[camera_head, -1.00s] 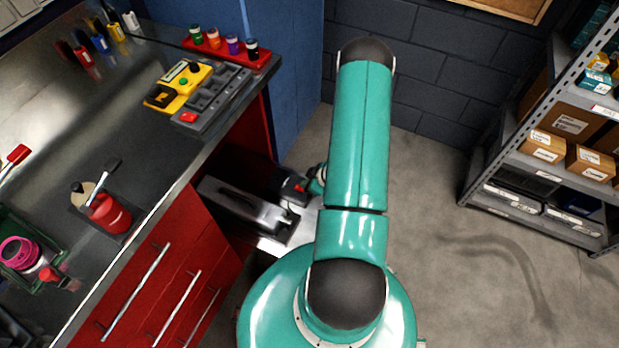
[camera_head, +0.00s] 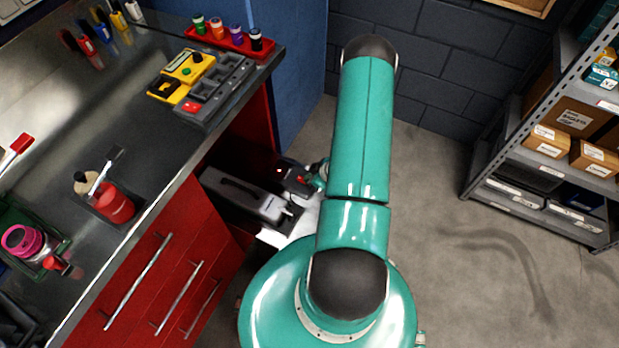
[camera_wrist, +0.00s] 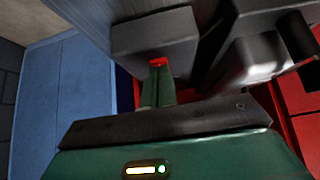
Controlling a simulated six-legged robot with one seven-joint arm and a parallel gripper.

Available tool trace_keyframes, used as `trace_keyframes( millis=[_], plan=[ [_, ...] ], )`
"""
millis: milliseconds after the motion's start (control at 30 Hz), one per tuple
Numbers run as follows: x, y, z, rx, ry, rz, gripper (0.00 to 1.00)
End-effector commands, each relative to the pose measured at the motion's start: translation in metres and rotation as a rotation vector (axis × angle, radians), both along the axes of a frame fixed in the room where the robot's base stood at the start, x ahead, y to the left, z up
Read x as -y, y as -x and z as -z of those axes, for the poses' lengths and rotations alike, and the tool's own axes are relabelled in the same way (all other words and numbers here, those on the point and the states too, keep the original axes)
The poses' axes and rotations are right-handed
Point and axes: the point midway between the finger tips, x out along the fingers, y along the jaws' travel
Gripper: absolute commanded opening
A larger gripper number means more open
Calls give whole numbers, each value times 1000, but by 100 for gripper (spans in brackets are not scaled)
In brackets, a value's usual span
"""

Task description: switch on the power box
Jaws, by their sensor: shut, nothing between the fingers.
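A dark grey box (camera_head: 290,176) with a small red part stands low in the recess beside the red drawers; it looks like the power box. In the wrist view the grey box (camera_wrist: 150,38) is straight ahead, with the red part (camera_wrist: 158,61) at its lower edge. My gripper (camera_wrist: 157,75) is shut and empty, its fingertips right in front of the red part. I cannot tell whether they touch it, and they partly hide it. In the head view my arm hides most of my gripper.
A long grey case (camera_head: 245,193) lies left of the box. The workbench (camera_head: 165,135) above carries yellow devices (camera_head: 181,75), a grey unit with a red button (camera_head: 217,90) and a red tray of bottles (camera_head: 231,40). Shelving (camera_head: 545,165) stands right; the floor between is clear.

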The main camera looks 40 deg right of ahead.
Motion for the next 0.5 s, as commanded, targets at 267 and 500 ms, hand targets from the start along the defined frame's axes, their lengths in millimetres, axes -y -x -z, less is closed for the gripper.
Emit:
trace_keyframes(
  millis=[267, 500],
  plan=[
    [0, 0, -13, 1, 2, -1, 0],
    [0, 0, -14, 0, 0, 0, 0]
  ],
)
